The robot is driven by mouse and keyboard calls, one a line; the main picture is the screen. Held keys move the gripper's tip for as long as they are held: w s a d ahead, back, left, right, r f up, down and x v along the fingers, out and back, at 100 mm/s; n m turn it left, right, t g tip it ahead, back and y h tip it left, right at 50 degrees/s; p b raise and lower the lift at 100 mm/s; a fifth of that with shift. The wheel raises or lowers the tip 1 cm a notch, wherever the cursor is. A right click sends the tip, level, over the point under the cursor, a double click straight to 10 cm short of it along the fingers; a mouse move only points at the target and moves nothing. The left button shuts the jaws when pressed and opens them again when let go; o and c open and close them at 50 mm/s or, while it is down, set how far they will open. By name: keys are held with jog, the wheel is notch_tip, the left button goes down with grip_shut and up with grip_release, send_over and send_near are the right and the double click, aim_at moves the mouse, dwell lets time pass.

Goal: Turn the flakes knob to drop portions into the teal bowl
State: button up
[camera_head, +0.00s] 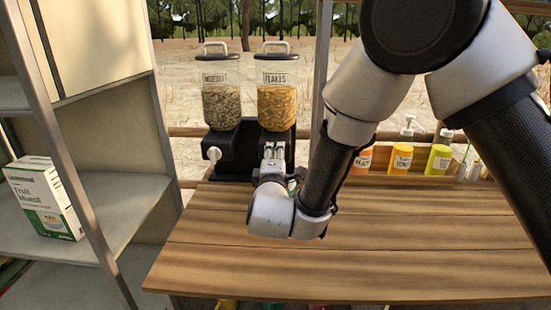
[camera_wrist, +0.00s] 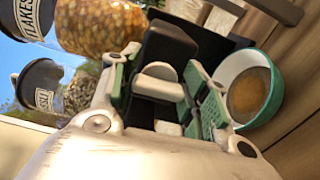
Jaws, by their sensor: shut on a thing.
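The flakes dispenser (camera_head: 277,103) is a clear labelled canister of orange flakes on a black base. It also shows at the upper left of the wrist view (camera_wrist: 105,28). My gripper (camera_head: 273,153) is in front of that base, its green-padded fingers (camera_wrist: 165,85) shut on the pale flakes knob (camera_wrist: 158,72), which the gripper hides in the head view. The teal bowl (camera_wrist: 222,70) sits beside the fingers in the wrist view, with a brownish layer inside. In the head view only a teal sliver shows behind my wrist.
The muesli dispenser (camera_head: 221,105) stands left of the flakes, with its own white knob (camera_head: 214,153). Yellow and orange bottles (camera_head: 401,158) stand at the back right. A cereal box (camera_head: 43,198) is on the left shelf. The front of the wooden counter (camera_head: 400,255) is clear.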

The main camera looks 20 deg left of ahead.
jog(key=shift+m, duration=0.3)
jog(key=o, duration=1)
jog(key=v, duration=1.2)
jog(key=shift+d, duration=0.1)
